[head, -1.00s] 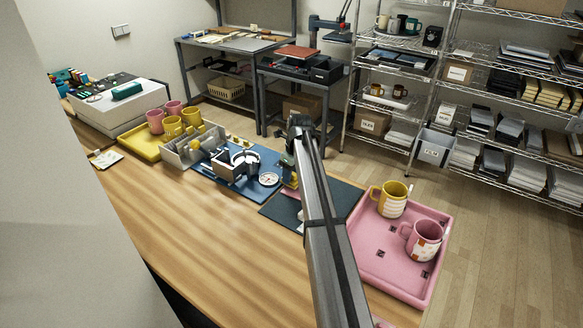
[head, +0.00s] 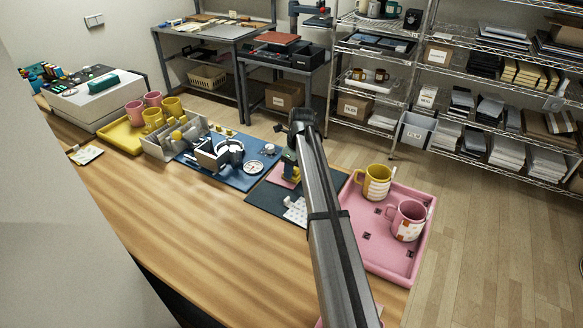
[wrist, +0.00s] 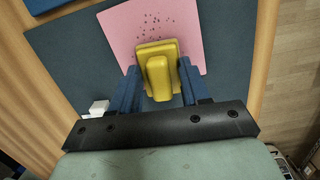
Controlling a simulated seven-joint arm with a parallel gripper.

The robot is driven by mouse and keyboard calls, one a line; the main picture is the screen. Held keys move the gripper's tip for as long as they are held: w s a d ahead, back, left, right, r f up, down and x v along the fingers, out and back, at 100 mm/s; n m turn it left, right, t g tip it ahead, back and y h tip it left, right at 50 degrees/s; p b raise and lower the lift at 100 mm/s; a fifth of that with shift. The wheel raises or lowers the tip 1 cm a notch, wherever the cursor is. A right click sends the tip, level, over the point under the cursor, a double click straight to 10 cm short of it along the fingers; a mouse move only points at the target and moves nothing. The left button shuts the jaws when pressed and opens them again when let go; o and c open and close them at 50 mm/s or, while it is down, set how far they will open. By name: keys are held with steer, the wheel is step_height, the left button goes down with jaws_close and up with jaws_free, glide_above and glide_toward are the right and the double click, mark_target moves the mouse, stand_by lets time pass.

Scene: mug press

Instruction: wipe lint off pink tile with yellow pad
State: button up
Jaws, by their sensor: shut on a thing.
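The pink tile (wrist: 118,32) lies flat on the dark mat, with several dark lint specks (wrist: 155,22) scattered on its upper middle in the wrist view. The yellow pad (wrist: 158,78) has a wide base and a narrower raised grip. My gripper (wrist: 160,72) is shut on the pad, one blue finger on each side. The pad is over the tile's lower part, just below the lint; I cannot tell if it touches the tile. In the head view, the tile (head: 276,174) is partly hidden by my arm and gripper.
A white piece (head: 296,211) lies on the dark mat (head: 262,200). A pink tray (head: 378,255) with a yellow mug (head: 377,183) and a pink mug (head: 408,222) stands to the right. A blue mat (head: 240,180) with a press is to the left. The front wooden tabletop (head: 180,215) is clear.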

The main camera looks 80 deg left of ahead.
steer(key=shift+s+a, duration=1.05)
steer(key=shift+s, duration=0.15)
steer(key=shift+s+a, duration=1)
steer(key=shift+s, duration=0.2)
steer(key=shift+w+a, duration=0.1)
steer(key=shift+a, duration=0.25)
steer(key=shift+w+d, duration=0.6)
steer(key=shift+d, duration=0.1)
steer(key=shift+w+d, duration=0.95)
steer(key=shift+w, duration=0.25)
steer(key=shift+w+d, duration=0.95)
steer(key=shift+w, duration=0.2)
steer(key=shift+s+a, duration=1.3)
steer(key=shift+s, duration=0.2)
steer(key=shift+s+a, duration=1.25)
steer(key=shift+s, duration=0.2)
step_height(320, 180, up, 8)
steer(key=shift+w+d, duration=0.1)
